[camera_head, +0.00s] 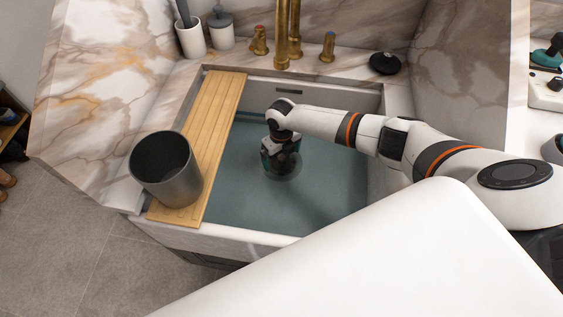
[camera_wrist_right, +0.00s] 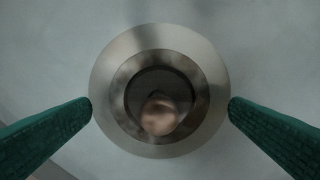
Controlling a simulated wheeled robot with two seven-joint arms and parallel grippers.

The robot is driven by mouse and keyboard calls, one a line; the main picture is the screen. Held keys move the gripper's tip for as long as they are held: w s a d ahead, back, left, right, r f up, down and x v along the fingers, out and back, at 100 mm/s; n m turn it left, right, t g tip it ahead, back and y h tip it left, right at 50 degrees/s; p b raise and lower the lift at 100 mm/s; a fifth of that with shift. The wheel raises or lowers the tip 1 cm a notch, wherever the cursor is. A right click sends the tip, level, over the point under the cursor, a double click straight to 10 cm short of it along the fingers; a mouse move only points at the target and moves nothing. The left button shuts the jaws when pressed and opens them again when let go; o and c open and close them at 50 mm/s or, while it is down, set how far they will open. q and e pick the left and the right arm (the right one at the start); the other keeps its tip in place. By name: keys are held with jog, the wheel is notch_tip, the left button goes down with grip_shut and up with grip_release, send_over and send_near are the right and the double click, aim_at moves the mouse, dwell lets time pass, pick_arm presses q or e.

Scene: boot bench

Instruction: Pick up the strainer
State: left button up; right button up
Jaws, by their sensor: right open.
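The strainer (camera_wrist_right: 116,73) is a round metal disc with a wide pale rim, a darker recessed middle and a small brownish knob. In the right wrist view it lies on the grey sink floor. My right gripper (camera_wrist_right: 160,108) is open, with one green finger on each side of the rim and the knob between them. Whether the fingers touch the rim I cannot tell. In the head view my right gripper (camera_head: 281,166) points down into the sink and hides most of the strainer. My left gripper is not in view.
The sink (camera_head: 240,165) has a teal-grey basin. A wooden board (camera_head: 215,110) lies across its left side, with a dark grey bin (camera_head: 167,168) on it. Brass taps (camera_head: 289,35) and a black round item (camera_head: 385,63) stand behind.

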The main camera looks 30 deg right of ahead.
jog(key=shift+f, duration=0.9)
jog(key=shift+c, duration=0.3)
jog(key=shift+r, duration=0.1)
jog(key=c, duration=0.8)
